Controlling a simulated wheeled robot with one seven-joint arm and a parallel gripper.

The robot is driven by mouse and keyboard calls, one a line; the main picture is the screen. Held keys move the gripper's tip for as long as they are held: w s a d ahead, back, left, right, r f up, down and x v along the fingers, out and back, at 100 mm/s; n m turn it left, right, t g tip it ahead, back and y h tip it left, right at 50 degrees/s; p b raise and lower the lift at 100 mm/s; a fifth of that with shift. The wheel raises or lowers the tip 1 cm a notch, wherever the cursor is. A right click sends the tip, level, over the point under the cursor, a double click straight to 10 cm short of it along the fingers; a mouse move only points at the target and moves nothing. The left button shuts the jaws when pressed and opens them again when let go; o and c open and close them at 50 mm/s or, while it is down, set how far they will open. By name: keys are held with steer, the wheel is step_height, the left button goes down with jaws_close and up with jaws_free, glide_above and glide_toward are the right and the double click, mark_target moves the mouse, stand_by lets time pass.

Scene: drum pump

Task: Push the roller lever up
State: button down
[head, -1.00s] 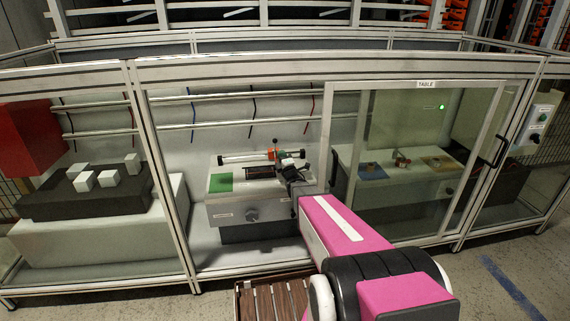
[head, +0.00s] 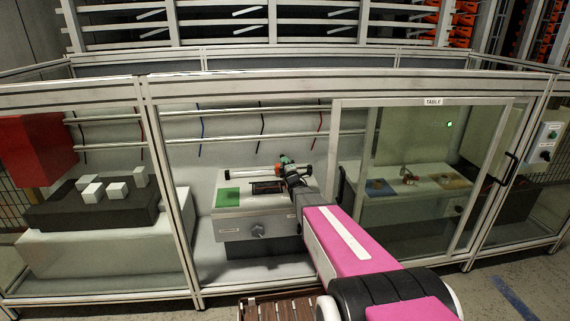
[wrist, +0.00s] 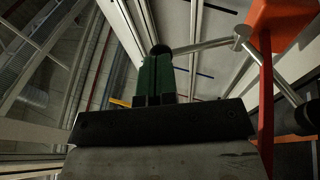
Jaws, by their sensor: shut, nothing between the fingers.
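The roller lever, a thin metal rod (wrist: 205,45) with a dark ball end, shows in the wrist view. It runs from an orange part (wrist: 285,22) at the right towards my fingertips. My gripper (wrist: 158,55) has its green fingers together, with nothing between them. The ball overlaps the fingertips in the picture; I cannot tell whether they touch. In the head view my gripper (head: 284,161) is at the roller unit (head: 240,174) on the grey bench (head: 235,222); it and my arm hide the lever there.
Framed clear panels (head: 170,200) enclose the place. A green pad (head: 228,197) lies on the bench. A dark block (head: 50,210) with white cubes is at left.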

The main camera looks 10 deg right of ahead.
steer(key=shift+w+r+m+g, duration=0.1)
steer(key=shift+w+r+g, duration=0.3)
steer(key=shift+w, duration=0.4)
steer(key=shift+w+r+m+g, duration=0.1)
steer(key=shift+w+r+g, duration=0.25)
steer(key=shift+w+r, duration=0.35)
steer(key=shift+w+r+m+g, duration=0.1)
steer(key=shift+w+r+g, duration=0.25)
steer(key=shift+w, duration=0.55)
steer(key=shift+w+d, duration=0.1)
steer(key=shift+w, duration=0.15)
steer(key=shift+s, duration=0.1)
steer(key=s+d+r, duration=0.2)
steer(key=s, duration=1.2)
steer(key=shift+r, duration=0.4)
steer(key=shift+s+d+h, duration=0.1)
steer(key=shift+h, duration=0.3)
